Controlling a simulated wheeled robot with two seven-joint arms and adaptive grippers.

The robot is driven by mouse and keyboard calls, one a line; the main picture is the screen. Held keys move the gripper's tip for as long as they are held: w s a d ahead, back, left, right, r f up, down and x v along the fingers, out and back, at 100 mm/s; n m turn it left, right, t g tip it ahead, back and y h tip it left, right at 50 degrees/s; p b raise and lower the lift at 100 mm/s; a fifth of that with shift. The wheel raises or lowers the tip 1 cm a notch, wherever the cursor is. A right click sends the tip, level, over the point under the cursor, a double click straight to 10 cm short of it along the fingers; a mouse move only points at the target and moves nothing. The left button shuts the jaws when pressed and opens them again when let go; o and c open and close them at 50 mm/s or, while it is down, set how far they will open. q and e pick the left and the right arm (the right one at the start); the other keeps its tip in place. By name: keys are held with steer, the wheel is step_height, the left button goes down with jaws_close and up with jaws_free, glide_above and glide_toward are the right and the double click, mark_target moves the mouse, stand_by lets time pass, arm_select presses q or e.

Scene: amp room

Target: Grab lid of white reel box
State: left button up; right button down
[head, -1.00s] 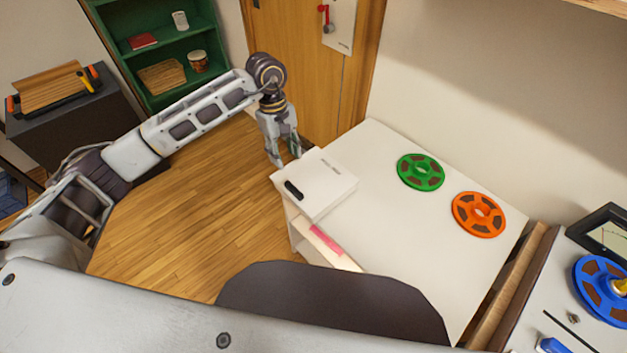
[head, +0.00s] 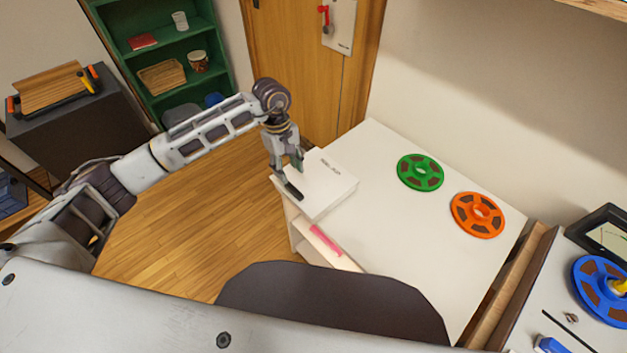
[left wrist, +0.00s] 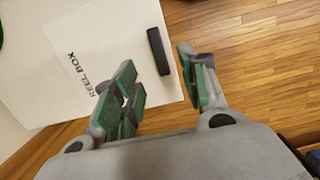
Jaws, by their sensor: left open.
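The white reel box (head: 325,190) lies closed at the left corner of the white table. A short black handle (head: 293,190) sits on its lid near the left edge. In the left wrist view the box (left wrist: 110,45) shows the words "REEL BOX", and the black handle (left wrist: 158,51) lies just beyond the fingertips. My left gripper (head: 288,172) is over the box's left edge, close to the handle. Its green-padded fingers (left wrist: 160,75) are apart with nothing between them, and the handle lies roughly in line with the gap. My right gripper is not in view.
A green reel (head: 420,172) and an orange reel (head: 478,215) lie on the white table (head: 400,245) to the right. A pink object (head: 325,239) is on a shelf under the table's near edge. A dark rounded chair back (head: 335,300) stands in front.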

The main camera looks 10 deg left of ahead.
mark_target(293, 189)
arm_select(q)
steer(key=shift+s+d+f, duration=0.1)
steer(key=shift+f, duration=0.7)
steer(key=shift+s+d+f, duration=0.1)
steer(key=shift+f, duration=0.7)
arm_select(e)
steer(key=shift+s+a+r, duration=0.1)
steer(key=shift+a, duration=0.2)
arm_select(q)
steer(key=shift+s+d+f+p, duration=0.1)
steer(key=shift+f+p, duration=0.1)
steer(key=shift+f, duration=0.55)
steer(key=shift+d+f+p, duration=0.1)
steer(key=shift+f+p, duration=0.05)
steer(key=shift+f, duration=0.55)
steer(key=shift+s+d+f+p, duration=0.1)
steer(key=shift+f+p, duration=0.1)
steer(key=shift+f, duration=0.9)
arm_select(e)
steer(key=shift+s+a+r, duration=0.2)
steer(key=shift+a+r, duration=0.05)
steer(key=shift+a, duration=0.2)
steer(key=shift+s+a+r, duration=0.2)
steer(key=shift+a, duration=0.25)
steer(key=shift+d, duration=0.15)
